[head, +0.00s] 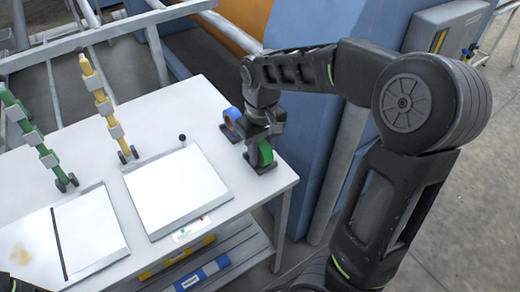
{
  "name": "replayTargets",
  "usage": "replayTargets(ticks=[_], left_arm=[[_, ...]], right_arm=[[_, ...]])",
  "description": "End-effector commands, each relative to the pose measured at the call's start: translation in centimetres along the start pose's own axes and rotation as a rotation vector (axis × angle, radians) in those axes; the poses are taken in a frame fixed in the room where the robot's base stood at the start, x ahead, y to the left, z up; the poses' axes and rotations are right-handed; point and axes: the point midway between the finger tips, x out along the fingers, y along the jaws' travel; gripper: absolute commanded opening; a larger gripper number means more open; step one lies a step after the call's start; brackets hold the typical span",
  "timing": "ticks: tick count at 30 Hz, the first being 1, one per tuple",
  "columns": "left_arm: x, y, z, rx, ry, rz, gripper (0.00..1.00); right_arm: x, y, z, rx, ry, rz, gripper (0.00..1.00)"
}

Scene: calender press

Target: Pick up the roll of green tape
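The roll of green tape (264,152) stands upright near the right edge of the white table, with a dark piece at its base. My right gripper (257,139) reaches down from above and is right at the green roll, covering its upper part. The fingertips are small, dark and partly merged with the dark pieces around the roll, so I cannot tell whether they are open or closed on it. My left gripper is not clearly visible; only a dark bit shows at the lower left edge.
A blue and orange roll (232,117) stands close behind the green one. The white table (215,165) also carries a white panel (178,190), another panel (60,240), and yellow (97,95) and green (32,138) racks. A blue machine (315,140) stands close on the right.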

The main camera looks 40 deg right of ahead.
Motion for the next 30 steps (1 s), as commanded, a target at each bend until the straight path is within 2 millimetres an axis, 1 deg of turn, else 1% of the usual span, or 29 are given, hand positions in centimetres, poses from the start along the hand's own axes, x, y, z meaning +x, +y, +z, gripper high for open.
replayTargets(ticks=[1,9,11,23,26,30], left_arm=[[0.0,0.0,0.0,0.000,0.000,0.000,0.57],[0.0,0.0,0.0,0.000,0.000,0.000,0.57],[0.0,0.0,0.0,0.000,0.000,0.000,0.57],[0.0,0.0,0.0,0.000,0.000,0.000,0.57],[0.1,0.0,0.0,0.000,0.000,0.000,0.57],[0.2,-0.1,0.0,0.000,0.001,0.000,0.57]], right_arm=[[0.0,0.0,0.0,0.000,0.000,0.000,0.26],[0.0,0.0,0.0,0.000,0.000,0.000,0.04],[0.0,0.0,0.0,0.000,0.000,0.000,0.00],[-0.1,0.0,0.0,0.000,0.000,0.000,0.00],[-0.5,0.0,-0.1,0.000,0.001,0.000,0.00],[-2.1,0.0,-0.1,0.000,0.004,0.000,0.00]])
